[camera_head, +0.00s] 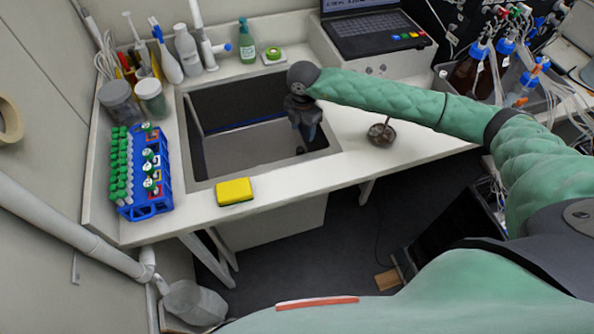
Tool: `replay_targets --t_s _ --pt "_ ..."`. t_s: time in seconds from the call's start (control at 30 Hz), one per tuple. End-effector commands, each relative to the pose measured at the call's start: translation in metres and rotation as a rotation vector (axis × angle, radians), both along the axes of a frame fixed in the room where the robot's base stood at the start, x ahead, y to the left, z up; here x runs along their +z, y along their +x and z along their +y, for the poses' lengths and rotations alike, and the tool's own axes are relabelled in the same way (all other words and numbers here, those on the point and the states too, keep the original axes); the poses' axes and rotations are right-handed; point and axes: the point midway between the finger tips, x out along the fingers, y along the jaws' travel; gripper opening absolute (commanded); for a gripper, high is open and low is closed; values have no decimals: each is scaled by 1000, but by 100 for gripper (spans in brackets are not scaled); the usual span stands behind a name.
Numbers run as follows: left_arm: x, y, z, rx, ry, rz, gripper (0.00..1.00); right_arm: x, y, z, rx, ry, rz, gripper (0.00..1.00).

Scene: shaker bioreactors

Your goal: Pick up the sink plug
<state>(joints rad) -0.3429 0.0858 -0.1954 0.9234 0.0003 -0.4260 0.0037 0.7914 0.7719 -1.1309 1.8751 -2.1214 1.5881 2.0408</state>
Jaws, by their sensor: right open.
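The sink plug looks to be the dark, round, brownish piece with a thin upright stem (381,134). It lies on the white counter to the right of the sink (333,147). My right gripper (305,139) points down over the right part of the sink opening, left of the plug and apart from it. It is open, and I see nothing between its fingers. My right forearm passes behind and above the plug from the right. My left gripper is out of the picture.
A yellow sponge (234,191) lies at the sink's front edge. A blue rack (157,205) with green-capped tubes stands left. A green soap bottle (247,42) and a laptop (370,30) stand behind. Brown bottles (468,72) stand at right. The counter around the plug is clear.

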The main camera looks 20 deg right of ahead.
Motion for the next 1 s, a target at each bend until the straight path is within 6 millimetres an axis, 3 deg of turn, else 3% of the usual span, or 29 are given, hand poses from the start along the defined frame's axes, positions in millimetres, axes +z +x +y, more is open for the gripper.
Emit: replay_targets --t_s 0.03,0.3,0.43,1.0 --pt "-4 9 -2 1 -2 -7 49 -11 0 0 0 0 0 52" --pt "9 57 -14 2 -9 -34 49 -39 0 0 0 1 0 52" --pt "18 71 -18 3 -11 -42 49 -45 0 0 0 1 0 52" --pt "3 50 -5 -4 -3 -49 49 -75 2 1 -1 0 1 52"
